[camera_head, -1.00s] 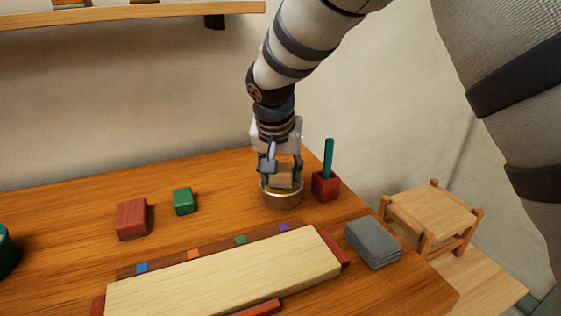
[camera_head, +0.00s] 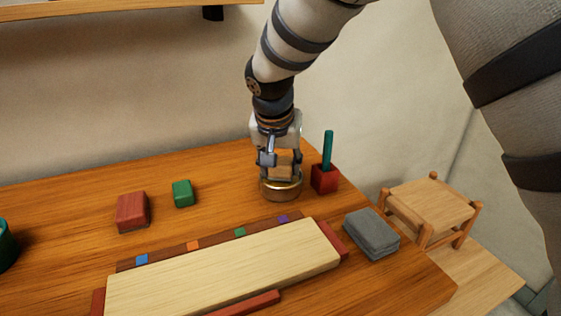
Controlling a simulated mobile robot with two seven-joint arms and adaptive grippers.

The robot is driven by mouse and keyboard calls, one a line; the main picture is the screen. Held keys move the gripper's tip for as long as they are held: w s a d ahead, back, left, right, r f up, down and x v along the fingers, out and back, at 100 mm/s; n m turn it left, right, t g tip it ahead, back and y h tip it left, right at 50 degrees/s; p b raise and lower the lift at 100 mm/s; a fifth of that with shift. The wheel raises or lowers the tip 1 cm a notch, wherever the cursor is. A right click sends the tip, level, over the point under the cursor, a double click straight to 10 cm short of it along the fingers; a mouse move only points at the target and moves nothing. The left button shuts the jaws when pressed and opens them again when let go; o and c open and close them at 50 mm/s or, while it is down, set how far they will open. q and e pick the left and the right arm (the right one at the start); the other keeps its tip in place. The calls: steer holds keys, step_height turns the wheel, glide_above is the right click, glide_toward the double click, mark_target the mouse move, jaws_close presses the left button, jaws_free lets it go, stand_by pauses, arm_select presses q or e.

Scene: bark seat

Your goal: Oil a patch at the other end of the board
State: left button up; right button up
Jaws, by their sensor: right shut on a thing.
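The pale board (camera_head: 225,268) lies lengthwise on the bench, between low dark red stops. A dark strip (camera_head: 215,243) with blue, orange, green and purple marks runs along its far edge. My right gripper (camera_head: 281,163) points down beyond the board's right end, shut on a small tan block (camera_head: 283,169). The block is at the mouth of a round brassy tin (camera_head: 281,190); its lower edge is at the rim, and I cannot tell whether it touches what is inside. No oiled patch stands out on the visible board. My left gripper is not in view.
A red holder (camera_head: 325,180) with a teal stick stands close right of the tin. A grey stacked pad (camera_head: 371,234) lies right of the board. A red block (camera_head: 133,212) and a green block (camera_head: 183,193) sit at the left. A wooden stool (camera_head: 432,206) stands beyond the bench (camera_head: 70,205).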

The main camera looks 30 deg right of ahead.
mark_target(281, 160)
steer(key=shift+s+f, duration=0.15)
steer(key=shift+f, duration=0.5)
stand_by(1.2)
steer(key=shift+r+p, duration=0.35)
steer(key=shift+r, duration=3.4)
